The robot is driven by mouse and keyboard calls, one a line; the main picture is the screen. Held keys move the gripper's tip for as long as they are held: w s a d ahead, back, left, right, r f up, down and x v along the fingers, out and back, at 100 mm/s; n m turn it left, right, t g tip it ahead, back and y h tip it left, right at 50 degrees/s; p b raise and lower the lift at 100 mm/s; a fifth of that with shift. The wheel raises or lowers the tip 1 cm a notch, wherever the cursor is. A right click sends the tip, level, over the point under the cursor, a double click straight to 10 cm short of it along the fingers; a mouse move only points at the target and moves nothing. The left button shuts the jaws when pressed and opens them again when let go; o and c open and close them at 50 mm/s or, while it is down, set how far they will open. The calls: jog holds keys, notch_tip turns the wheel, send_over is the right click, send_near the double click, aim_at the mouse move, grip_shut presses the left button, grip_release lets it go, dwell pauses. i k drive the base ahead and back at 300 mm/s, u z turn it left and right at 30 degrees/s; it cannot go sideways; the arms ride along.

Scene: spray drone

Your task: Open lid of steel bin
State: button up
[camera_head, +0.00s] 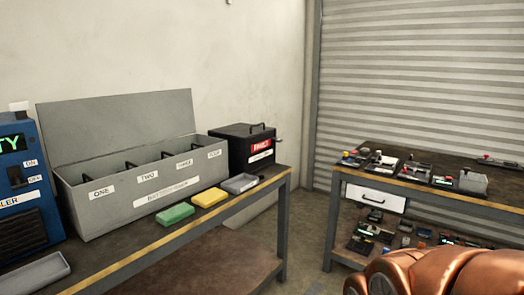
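A long grey metal bin (150,195) stands on the left workbench. Its front has labels ONE, TWO, THREE and FOUR, and a wider label too small to read surely. Its flat grey lid (120,120) stands raised along the back edge, so the top is open; dark handle-like shapes show inside. A smaller black box (236,152) stands to its right, with a red label and a white label on its front. Its top is shut and bears a black handle (257,128). I cannot tell from the labels which one is the steel bin. My gripper is not in view.
Green (174,213) and yellow (210,197) blocks and a small grey tray (240,183) lie along the left bench's front edge. A blue machine (25,190) stands at far left. The right bench (440,196) holds several small parts. Bare floor (312,240) lies between the benches.

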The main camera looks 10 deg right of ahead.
aim_at(241, 130)
jog(key=z, duration=0.55)
jog(key=k, duration=0.6)
jog(key=z, duration=0.5)
jog(key=i, duration=0.85)
jog(key=u, duration=0.8)
jog(key=i, duration=1.15)
jog(key=u, duration=1)
